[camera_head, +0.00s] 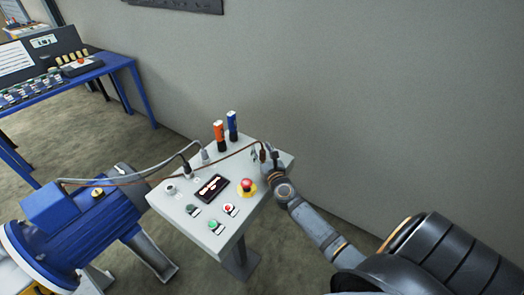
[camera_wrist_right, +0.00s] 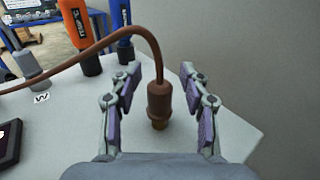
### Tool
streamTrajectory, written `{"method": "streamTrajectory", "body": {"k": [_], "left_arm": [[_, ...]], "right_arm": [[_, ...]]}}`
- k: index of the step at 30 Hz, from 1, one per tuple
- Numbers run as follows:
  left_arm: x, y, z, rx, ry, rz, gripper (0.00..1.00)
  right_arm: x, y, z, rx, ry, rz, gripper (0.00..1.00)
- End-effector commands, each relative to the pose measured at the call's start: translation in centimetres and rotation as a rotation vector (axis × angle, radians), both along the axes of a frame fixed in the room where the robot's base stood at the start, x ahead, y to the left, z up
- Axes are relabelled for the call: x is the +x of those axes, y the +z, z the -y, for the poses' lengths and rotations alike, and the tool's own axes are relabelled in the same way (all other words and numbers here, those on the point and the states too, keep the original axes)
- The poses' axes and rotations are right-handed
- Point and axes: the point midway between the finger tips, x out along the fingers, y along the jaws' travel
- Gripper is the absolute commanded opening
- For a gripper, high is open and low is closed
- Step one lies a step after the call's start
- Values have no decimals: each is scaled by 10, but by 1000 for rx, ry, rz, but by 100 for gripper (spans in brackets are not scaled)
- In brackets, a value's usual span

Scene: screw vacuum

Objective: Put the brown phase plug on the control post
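The brown phase plug (camera_wrist_right: 160,103) stands upright near the far right corner of the control post (camera_wrist_right: 235,140), its brown cable leaving from the top. It is small in the head view (camera_head: 263,154). My right gripper (camera_wrist_right: 160,70) is open, with one finger on each side of the plug and a gap on both sides. In the head view the right gripper (camera_head: 269,154) is over the same corner. I cannot tell whether the plug's metal tip touches the post top. A round socket (camera_head: 170,189) on the post's left side looks empty. My left gripper is not in view.
A grey plug (camera_head: 205,156) and a black plug (camera_head: 186,169) stand on the post. Orange (camera_head: 220,133) and blue (camera_head: 232,125) handled tools stand behind. A red emergency button (camera_head: 247,186) and screen (camera_head: 211,188) are nearby. A blue motor (camera_head: 85,225) is at left.

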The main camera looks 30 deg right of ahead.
Motion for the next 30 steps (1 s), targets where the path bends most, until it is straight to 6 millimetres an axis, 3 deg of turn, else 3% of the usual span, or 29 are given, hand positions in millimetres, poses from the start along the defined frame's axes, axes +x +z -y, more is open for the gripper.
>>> {"method": "streamTrajectory", "body": {"k": [7,21,30], "left_arm": [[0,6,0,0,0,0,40],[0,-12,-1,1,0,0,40],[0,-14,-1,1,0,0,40]], "right_arm": [[-2,5,0,0,0,-1,45],[-101,1,-26,0,1,-2,45],[-117,4,-30,0,0,0,45]]}}
